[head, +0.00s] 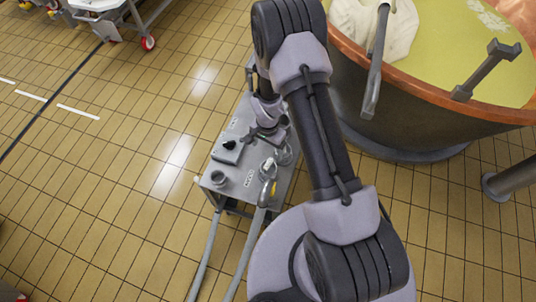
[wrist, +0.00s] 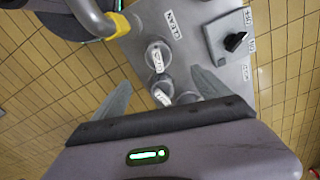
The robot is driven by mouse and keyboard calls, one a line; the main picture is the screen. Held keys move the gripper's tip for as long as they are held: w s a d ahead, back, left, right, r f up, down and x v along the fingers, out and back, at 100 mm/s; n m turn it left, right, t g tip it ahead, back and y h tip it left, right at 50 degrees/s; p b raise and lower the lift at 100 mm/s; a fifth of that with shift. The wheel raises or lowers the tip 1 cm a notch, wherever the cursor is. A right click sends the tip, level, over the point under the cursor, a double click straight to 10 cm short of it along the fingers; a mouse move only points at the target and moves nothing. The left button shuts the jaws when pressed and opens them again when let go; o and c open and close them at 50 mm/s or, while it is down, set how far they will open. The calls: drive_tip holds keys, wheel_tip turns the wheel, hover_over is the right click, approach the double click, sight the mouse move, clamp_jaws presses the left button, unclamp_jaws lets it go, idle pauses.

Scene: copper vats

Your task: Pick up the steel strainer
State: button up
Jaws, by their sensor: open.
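My gripper (head: 267,136) is low over the far part of a grey metal cart top (head: 238,178). In the wrist view its two fingers (wrist: 161,78) are spread apart, with nothing clamped between them. A small steel cylinder with a white label (wrist: 162,93) shows between the fingers, partly cut off by my gripper body. A second round steel piece with a label (wrist: 158,55) stands just beyond it. I cannot tell for certain which steel piece is the strainer; no mesh is clear. My arm and gripper hide part of the cart top.
A copper vat (head: 415,105) stands right. Tiled floor (head: 110,190) is clear left.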

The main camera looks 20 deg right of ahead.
sight(269, 162)
drive_tip(key=f+b, duration=0.2)
drive_tip(key=f, duration=0.4)
drive_tip(key=f+b, duration=0.2)
drive_tip(key=f, duration=0.4)
drive_tip(key=shift+d+f, duration=0.2)
drive_tip(key=shift+f, duration=0.2)
wheel_tip(269, 162, down, 6)
drive_tip(key=b, duration=0.3)
drive_tip(key=shift+s+r, duration=0.15)
drive_tip(key=shift+r, duration=0.25)
drive_tip(key=shift+c, duration=0.3)
drive_tip(key=c, duration=1.6)
drive_tip(key=shift+r, duration=0.2)
wheel_tip(269, 162, up, 4)
drive_tip(key=shift+f+p, duration=0.2)
drive_tip(key=shift+p, duration=0.95)
drive_tip(key=s+d+p, duration=0.1)
drive_tip(key=s+d, duration=0.2)
drive_tip(key=s, duration=0.1)
drive_tip(key=s+d+p, duration=0.1)
drive_tip(key=s+d, duration=0.2)
drive_tip(key=s, duration=0.1)
drive_tip(key=s+d+r+p, duration=0.1)
drive_tip(key=s+d, duration=0.3)
drive_tip(key=shift+s+p, duration=0.2)
drive_tip(key=shift+p, duration=0.2)
